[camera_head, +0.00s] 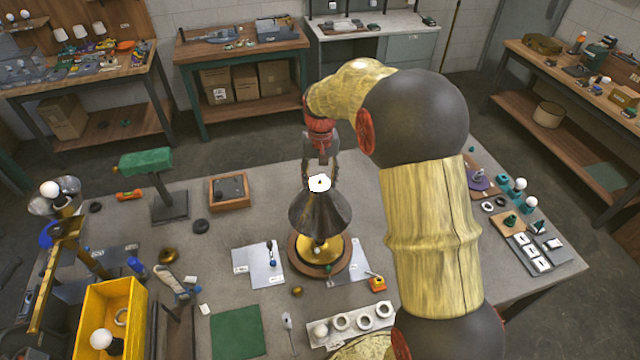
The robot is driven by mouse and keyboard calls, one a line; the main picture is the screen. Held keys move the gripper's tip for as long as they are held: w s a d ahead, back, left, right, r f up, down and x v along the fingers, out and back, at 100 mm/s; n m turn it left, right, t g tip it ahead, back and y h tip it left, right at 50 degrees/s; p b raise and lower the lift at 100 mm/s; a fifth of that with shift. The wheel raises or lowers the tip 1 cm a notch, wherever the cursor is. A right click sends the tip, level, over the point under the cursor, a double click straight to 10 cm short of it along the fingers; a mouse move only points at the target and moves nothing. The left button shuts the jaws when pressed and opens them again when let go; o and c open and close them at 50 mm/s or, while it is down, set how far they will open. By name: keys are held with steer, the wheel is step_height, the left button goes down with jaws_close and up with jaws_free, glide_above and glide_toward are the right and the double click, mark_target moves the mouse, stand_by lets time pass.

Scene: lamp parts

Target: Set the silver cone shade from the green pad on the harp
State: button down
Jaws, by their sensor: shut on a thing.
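The silver cone shade (319,214) is upright, wide end down, over the lamp. My gripper (320,180) points down and is shut on the shade's narrow top, where a white round part shows between the fingers. The lamp's brass base (335,256) stands on a round wooden stand (298,260) below the shade. The harp is hidden by the shade, so I cannot tell whether the shade touches it. The green pad (238,332) at the front left is bare.
Light plates (255,270) with small parts lie beside the stand. A tray of white rings (350,326) is in front. A wooden box (229,191) and a green-topped post (147,162) stand left. A yellow bin (105,315) is front left. My arm covers the table's right middle.

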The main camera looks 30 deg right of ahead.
stand_by(0.4)
steer(key=c, duration=0.8)
jaws_free()
step_height(320, 180, up, 12)
steer(key=shift+f, duration=0.1)
